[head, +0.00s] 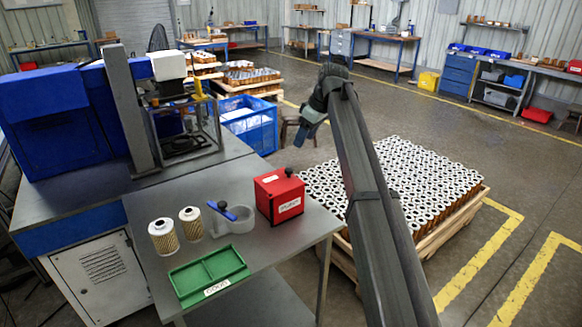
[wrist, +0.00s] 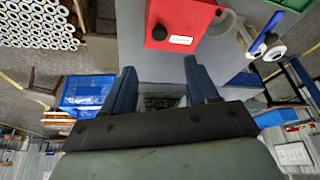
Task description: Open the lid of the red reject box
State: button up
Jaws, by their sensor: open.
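The red reject box (head: 280,205) stands at the right part of the grey workbench, with a white label on its front and a dark knob (head: 289,171) on its lid. The lid looks closed. In the wrist view the red box (wrist: 178,14) is at the top middle, with its dark knob (wrist: 159,33) showing. My gripper (head: 302,136) is raised above and behind the box in the head view, apart from it. In the wrist view my gripper (wrist: 160,70) has its two blue fingers spread, with nothing between them.
Left of the box are a grey holder (head: 235,219) with a blue-handled tool (head: 222,210), two filter cartridges (head: 163,237) and a green tray (head: 209,276). A pallet of cartridges (head: 395,180) stands beyond the bench. A machine frame (head: 180,130) stands at the back left.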

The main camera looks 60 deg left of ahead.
aim_at(289, 170)
jog(key=x, duration=1.3)
jog(key=shift+a+f, duration=0.25)
jog(key=shift+f, duration=0.05)
grip_shut()
